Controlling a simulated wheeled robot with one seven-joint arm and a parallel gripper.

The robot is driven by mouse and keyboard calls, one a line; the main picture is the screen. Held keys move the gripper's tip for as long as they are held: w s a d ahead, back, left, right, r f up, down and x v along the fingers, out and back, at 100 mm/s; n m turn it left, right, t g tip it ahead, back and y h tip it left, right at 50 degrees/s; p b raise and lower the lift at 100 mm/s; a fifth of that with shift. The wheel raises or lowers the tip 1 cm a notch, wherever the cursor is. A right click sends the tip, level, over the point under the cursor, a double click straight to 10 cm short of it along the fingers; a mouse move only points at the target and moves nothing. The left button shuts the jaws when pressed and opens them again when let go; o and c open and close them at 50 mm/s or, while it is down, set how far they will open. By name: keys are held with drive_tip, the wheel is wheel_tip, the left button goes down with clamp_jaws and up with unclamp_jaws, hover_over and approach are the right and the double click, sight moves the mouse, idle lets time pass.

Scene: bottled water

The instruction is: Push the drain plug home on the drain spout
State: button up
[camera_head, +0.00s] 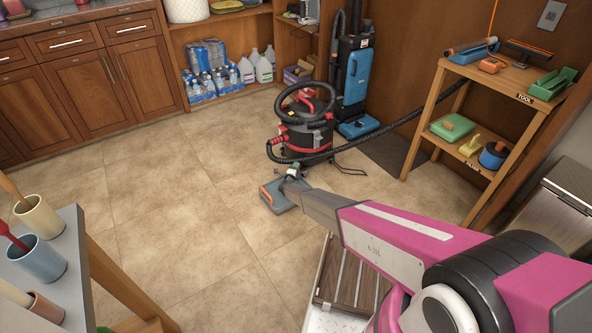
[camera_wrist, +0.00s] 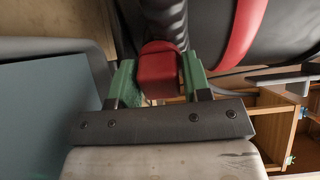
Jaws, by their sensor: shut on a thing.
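My gripper (camera_wrist: 158,82) has two green fingers, shut on a red block-shaped piece that looks like the drain plug (camera_wrist: 158,68). In the head view my gripper (camera_head: 294,170) is low, at the front of the black and red vacuum (camera_head: 305,130). The vacuum's dark body with a red band (camera_wrist: 242,35) fills the upper right of the wrist view. A black ribbed tube (camera_wrist: 165,18) lies just beyond the plug. I cannot make out the drain spout, or whether the plug touches or sits on it.
A grey-blue floor nozzle (camera_head: 276,196) lies beside my gripper. The vacuum's black hose (camera_head: 390,128) runs right toward a wooden tool rack (camera_head: 440,105). A blue upright cleaner (camera_head: 355,75) stands behind. Open tiled floor (camera_head: 170,200) lies to the left.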

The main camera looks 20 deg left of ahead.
drive_tip(key=shift+w, duration=0.45)
drive_tip(key=o, duration=1.3)
drive_tip(key=shift+s, duration=0.1)
drive_tip(key=s, duration=1)
drive_tip(key=shift+s+a, duration=0.3)
drive_tip(key=shift+a, duration=0.05)
drive_tip(key=shift+r, duration=0.1)
